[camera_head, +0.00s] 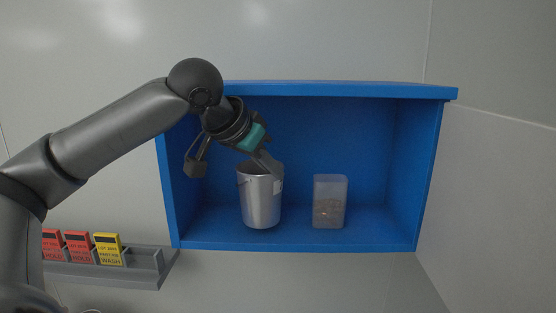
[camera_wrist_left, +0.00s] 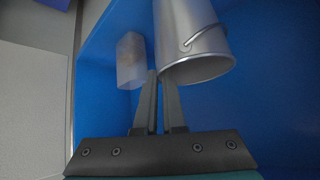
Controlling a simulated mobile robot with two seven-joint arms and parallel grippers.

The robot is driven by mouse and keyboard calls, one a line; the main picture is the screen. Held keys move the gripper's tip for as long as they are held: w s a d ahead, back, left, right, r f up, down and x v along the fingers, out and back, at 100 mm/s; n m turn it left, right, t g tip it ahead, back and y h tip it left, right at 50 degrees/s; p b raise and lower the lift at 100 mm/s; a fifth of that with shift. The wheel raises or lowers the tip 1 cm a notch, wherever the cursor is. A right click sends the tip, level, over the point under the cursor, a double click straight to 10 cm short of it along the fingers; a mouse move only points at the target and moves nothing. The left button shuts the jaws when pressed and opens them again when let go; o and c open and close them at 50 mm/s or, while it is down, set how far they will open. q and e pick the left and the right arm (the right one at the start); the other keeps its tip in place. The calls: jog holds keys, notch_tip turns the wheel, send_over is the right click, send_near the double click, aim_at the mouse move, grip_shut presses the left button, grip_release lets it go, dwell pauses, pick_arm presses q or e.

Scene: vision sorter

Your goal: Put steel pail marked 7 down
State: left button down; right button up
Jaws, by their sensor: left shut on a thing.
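The steel pail (camera_head: 261,204) is inside the blue shelf box (camera_head: 300,246), left of its middle. It is close to upright, and its base is at or very near the shelf floor; I cannot tell if it touches. A pale patch shows on its right side, with no readable number. My left gripper (camera_head: 268,164) reaches in from the upper left and is shut on the pail's rim. In the left wrist view the fingers (camera_wrist_left: 160,82) meet the rim of the pail (camera_wrist_left: 195,40), and its wire handle hangs along the side. My right gripper is not in view.
A clear container (camera_head: 329,202) with brownish contents stands right of the pail, with a gap between. Free shelf floor lies to its right. A grey rack (camera_head: 110,272) with red and yellow cards is at the lower left, outside the box.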

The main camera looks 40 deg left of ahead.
pick_arm(q)
jog(key=shift+p+x, duration=0.5)
jog(key=shift+x, duration=0.65)
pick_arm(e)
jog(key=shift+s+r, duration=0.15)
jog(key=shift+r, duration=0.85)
pick_arm(q)
jog(key=shift+w+r, duration=0.1)
jog(key=shift+w, duration=0.05)
jog(key=shift+d, duration=0.1)
jog(key=c, duration=1)
grip_release()
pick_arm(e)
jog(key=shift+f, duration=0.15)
